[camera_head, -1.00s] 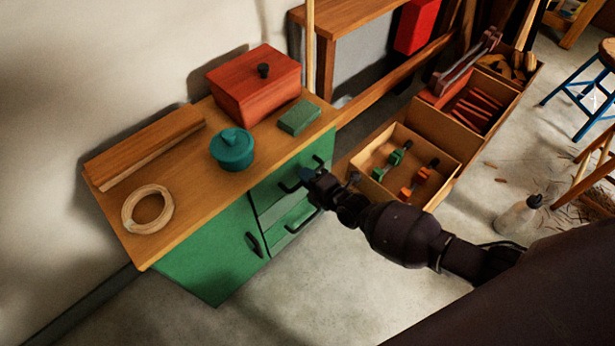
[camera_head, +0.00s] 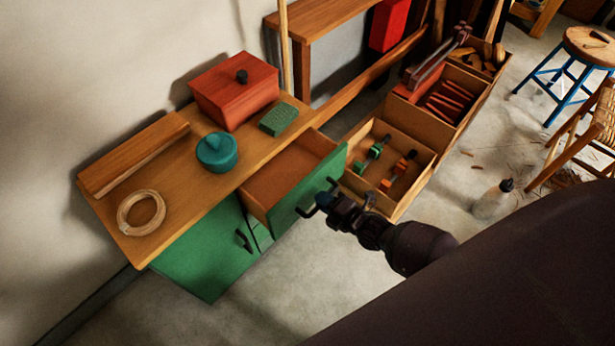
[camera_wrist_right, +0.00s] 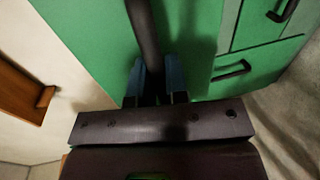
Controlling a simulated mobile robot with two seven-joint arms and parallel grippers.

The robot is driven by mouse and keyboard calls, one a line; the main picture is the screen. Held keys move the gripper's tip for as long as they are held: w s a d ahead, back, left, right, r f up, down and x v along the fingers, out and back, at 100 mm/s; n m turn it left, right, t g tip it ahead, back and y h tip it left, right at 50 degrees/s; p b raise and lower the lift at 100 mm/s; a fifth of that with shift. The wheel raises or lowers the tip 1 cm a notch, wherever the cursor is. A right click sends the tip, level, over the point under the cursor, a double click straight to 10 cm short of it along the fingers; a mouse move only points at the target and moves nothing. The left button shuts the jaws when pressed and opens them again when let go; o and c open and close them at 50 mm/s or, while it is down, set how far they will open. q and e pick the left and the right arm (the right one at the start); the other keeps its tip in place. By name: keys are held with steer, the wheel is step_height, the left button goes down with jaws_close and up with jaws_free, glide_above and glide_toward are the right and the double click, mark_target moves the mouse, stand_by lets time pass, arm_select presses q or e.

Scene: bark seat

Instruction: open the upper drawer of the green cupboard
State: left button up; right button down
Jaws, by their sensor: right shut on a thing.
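The green cupboard (camera_head: 205,255) stands against the wall with a wooden top. Its upper drawer (camera_head: 282,170) is pulled well out, and the visible part of its wooden inside is empty. My right gripper (camera_head: 327,200) is shut on the dark handle of the drawer's green front. In the right wrist view the handle bar (camera_wrist_right: 143,35) runs between the two blue fingers of the right gripper (camera_wrist_right: 156,82). The lower drawer (camera_head: 262,236) is mostly hidden beneath the upper one. The cupboard door is shut, with a dark handle (camera_head: 243,240). My left gripper is not in view.
On the cupboard top are a red box (camera_head: 235,95), a teal pot (camera_head: 216,153), a green block (camera_head: 279,119), a wooden ring (camera_head: 141,212) and a plank (camera_head: 135,152). A wooden crate with clamps (camera_head: 415,152) stands close right of the drawer. Floor in front is clear.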

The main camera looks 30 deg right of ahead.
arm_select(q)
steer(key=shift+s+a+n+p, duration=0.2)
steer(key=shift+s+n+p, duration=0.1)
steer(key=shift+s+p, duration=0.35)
arm_select(e)
steer(key=f+v, duration=0.1)
steer(key=v, duration=0.8)
steer(key=shift+s+f, duration=0.3)
steer(key=shift+f, duration=0.1)
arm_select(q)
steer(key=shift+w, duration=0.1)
arm_select(e)
steer(key=c, duration=1.1)
jaws_free()
steer(key=shift+c, duration=0.2)
steer(key=shift+d, duration=0.1)
arm_select(q)
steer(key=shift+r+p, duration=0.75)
steer(key=shift+p, duration=0.1)
arm_select(e)
steer(key=v, duration=1)
steer(key=shift+s, duration=0.35)
